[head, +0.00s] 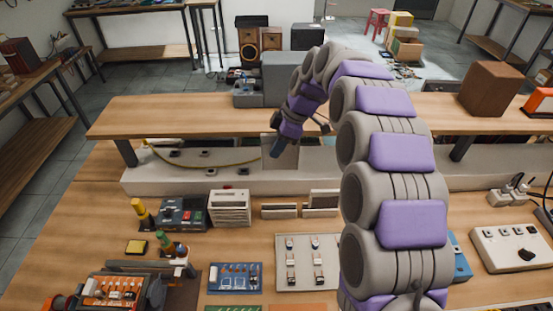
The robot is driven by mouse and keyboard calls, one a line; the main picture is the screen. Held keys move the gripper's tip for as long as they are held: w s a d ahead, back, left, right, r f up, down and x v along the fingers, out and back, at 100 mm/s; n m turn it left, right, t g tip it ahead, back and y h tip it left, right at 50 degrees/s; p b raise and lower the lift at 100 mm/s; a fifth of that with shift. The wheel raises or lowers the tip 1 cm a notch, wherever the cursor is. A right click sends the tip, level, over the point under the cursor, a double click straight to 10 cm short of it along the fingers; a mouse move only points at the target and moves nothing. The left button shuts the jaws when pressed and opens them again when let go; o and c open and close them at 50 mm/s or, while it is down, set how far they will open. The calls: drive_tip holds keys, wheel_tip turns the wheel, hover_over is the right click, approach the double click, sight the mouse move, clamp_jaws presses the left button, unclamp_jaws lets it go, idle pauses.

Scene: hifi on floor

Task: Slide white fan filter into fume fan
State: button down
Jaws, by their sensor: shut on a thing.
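My gripper (277,147) is at the end of my purple and grey arm, in front of the raised shelf's front edge in the head view. It is shut on a flat, pale square panel (291,156), which looks like the white fan filter and hangs upright, partly hidden by the gripper. I cannot clearly identify the fume fan. A grey box (287,76) stands on the shelf behind my gripper, partly hidden by my arm. A white slatted box (230,208) stands on the workbench below and to the left, apart from the panel.
The raised wooden shelf (190,120) spans the workbench, with a brown box (490,88) at its right. A power strip (513,247), a blue circuit board (236,278) and a panel of switches (305,262) lie on the bench. My arm hides the bench's right middle.

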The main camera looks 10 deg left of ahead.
drive_tip(key=shift+r+p, duration=1.75)
drive_tip(key=shift+r, duration=3.9)
